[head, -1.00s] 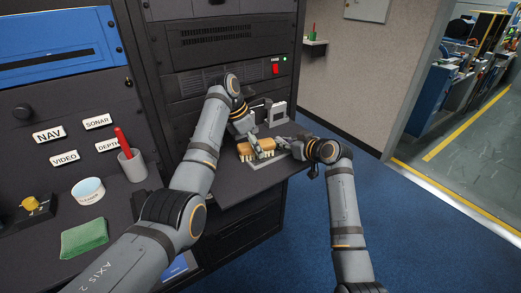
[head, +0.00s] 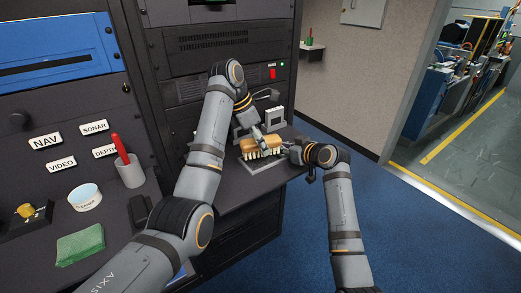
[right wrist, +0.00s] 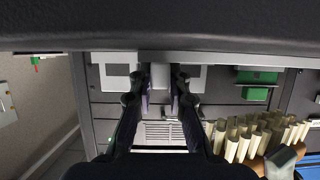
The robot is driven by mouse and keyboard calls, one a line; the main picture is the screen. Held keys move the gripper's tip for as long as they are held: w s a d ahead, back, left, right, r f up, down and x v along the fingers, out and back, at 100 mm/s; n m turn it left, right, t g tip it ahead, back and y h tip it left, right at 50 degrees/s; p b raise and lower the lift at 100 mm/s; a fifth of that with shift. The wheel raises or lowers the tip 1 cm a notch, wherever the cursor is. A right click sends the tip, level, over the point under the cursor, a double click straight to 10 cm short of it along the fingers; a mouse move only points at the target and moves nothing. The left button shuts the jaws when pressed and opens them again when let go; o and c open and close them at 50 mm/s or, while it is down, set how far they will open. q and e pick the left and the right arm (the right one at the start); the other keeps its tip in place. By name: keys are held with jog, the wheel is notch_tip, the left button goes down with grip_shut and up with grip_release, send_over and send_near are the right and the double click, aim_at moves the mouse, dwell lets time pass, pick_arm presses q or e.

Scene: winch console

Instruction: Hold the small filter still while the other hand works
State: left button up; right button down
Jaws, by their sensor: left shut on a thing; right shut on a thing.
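My left gripper (head: 264,143) is shut on a tan brush (head: 251,147) with cream bristles pointing down. The brush is over a pale grey flat piece (head: 254,167) on the dark shelf, which I take to be the small filter or its holder. I cannot tell whether the bristles touch it. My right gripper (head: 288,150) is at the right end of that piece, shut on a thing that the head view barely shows. In the right wrist view my right fingers (right wrist: 160,82) have a pale grey part between them, and the bristles (right wrist: 243,136) show at lower right.
The dark pull-out shelf (head: 232,192) carries a grey boxy unit (head: 273,118) behind the brush. A red switch (head: 272,73) is on the rack above. On the left console are a green sponge (head: 80,244), a cleaner tub (head: 85,197) and a cup (head: 131,172). Blue floor lies open at right.

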pick_arm(q)
jog(key=shift+r, duration=1.4)
pick_arm(e)
jog(key=c, duration=1.2)
grip_release()
jog(key=shift+s, duration=0.1)
jog(key=v, duration=1.2)
jog(key=shift+f, duration=0.1)
